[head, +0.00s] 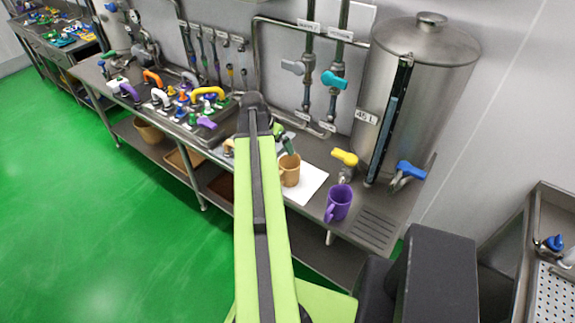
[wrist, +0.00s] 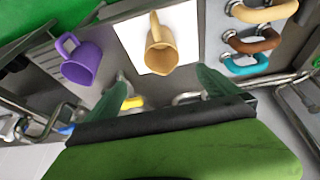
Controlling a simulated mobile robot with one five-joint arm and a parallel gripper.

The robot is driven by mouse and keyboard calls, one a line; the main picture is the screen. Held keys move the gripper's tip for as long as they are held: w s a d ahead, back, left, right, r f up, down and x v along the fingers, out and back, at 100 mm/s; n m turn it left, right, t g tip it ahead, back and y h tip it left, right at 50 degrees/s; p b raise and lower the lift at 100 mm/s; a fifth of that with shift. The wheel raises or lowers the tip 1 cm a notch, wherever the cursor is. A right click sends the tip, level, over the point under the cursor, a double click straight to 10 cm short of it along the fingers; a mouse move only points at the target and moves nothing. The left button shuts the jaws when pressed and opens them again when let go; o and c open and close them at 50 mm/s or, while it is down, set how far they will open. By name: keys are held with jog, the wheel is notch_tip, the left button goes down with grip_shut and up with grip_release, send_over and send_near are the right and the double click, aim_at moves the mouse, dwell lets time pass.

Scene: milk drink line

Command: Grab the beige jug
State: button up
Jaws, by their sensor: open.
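The beige jug (head: 289,170) stands on a white sheet (head: 310,181) on the steel bench in the head view. In the wrist view the beige jug (wrist: 160,50) is in the upper middle, on the white sheet (wrist: 185,28), with its handle toward the top of the picture. My gripper (head: 284,143) is beside and partly behind the jug in the head view. In the wrist view my gripper's green fingers (wrist: 163,88) are spread wide, with the jug beyond the gap between them. The gripper is open and empty. Whether a finger touches the jug cannot be told.
A purple jug (head: 338,203) stands to the right of the sheet; it also shows in the wrist view (wrist: 82,62). A steel tank (head: 428,75) with yellow and blue taps stands behind. Pipes and valves line the wall. Several coloured handles crowd the bench on the left.

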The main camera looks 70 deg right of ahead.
jog(key=b, duration=1.2)
send_near(289, 165)
jog(key=s+a, duration=0.2)
jog(key=s, duration=0.1)
jog(key=shift+w+a+r, duration=0.1)
jog(key=shift+a+r, duration=0.05)
jog(key=shift+r, duration=0.25)
jog(key=b+x, duration=0.5)
jog(key=shift+w+a+f, duration=0.2)
jog(key=shift+a+f, duration=0.1)
jog(key=shift+f, duration=0.1)
jog(key=shift+r, duration=0.2)
jog(key=shift+c, duration=0.3)
